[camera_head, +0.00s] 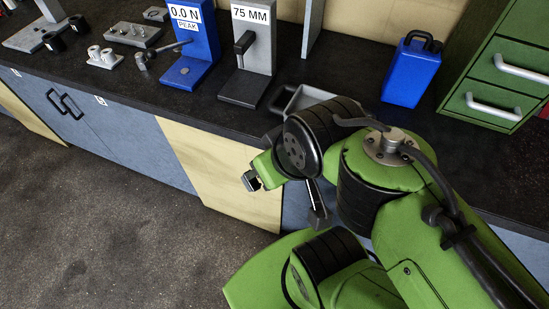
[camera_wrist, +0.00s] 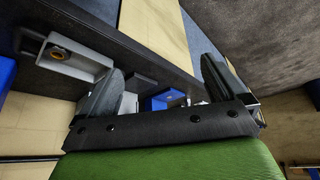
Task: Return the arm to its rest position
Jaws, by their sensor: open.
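My gripper (camera_wrist: 162,88) shows in the wrist view with its two dark fingers spread wide apart and nothing between them. In the head view my green and black arm reaches in from the lower right. It is bent at the wrist, with its end in front of the bench's front edge. The gripper is partly hidden there by my own wrist, and I see nothing held in it.
The dark bench top (camera_head: 340,78) carries a blue 0.0 N stand (camera_head: 203,45), a grey 75 MM stand (camera_head: 262,50), a grey tray (camera_head: 303,97), a blue can (camera_head: 411,72) and a green drawer cabinet (camera_head: 505,62). The floor (camera_head: 110,220) at left is clear.

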